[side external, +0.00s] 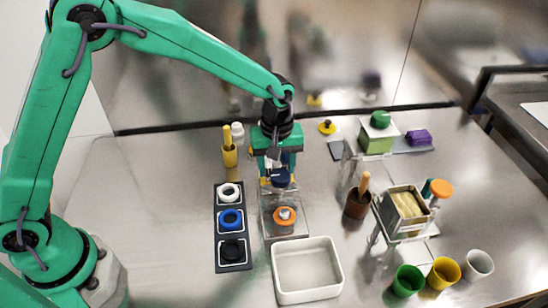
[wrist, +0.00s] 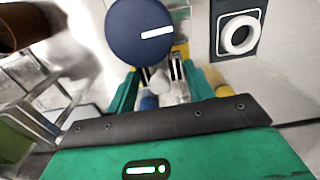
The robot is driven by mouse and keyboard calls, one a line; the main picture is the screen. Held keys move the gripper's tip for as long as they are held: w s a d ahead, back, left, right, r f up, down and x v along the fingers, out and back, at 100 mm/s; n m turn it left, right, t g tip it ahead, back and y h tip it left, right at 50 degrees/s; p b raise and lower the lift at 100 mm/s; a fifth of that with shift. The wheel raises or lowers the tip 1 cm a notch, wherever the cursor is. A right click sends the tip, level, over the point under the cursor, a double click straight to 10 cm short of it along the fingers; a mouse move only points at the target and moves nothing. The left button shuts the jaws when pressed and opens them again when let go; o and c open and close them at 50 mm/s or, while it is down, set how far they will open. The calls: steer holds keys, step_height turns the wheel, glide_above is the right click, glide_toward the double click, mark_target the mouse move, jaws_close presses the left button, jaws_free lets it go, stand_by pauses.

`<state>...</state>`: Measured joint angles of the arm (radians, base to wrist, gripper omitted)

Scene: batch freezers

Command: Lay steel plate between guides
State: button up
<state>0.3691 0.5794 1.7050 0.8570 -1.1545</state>
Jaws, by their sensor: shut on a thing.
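My gripper (side external: 280,168) is above the middle of the bench, pointing down, and its jaws are shut on a piece with a dark blue round top (side external: 281,180). In the wrist view my gripper (wrist: 158,88) has a dark blue disc with a white stripe (wrist: 140,30) at its fingers. The fingers hide much of the grip. Just below the held piece is a clear, box-like stand (side external: 300,228) with an orange knob (side external: 284,214). I cannot make out the steel plate or its guides for certain.
A dark tray with white, blue and black rings (side external: 231,220) lies left of the stand. A white bin (side external: 306,268) stands in front. A brown pot (side external: 357,204), a clear-walled holder (side external: 407,210) and green, yellow and white cups (side external: 445,273) stand at the right. The bench's left side is clear.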

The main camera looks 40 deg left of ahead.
steer(key=shift+f, duration=0.35)
stand_by(0.6)
steer(key=o, duration=1.6)
steer(key=shift+r, duration=0.2)
steer(key=shift+r, duration=3.3)
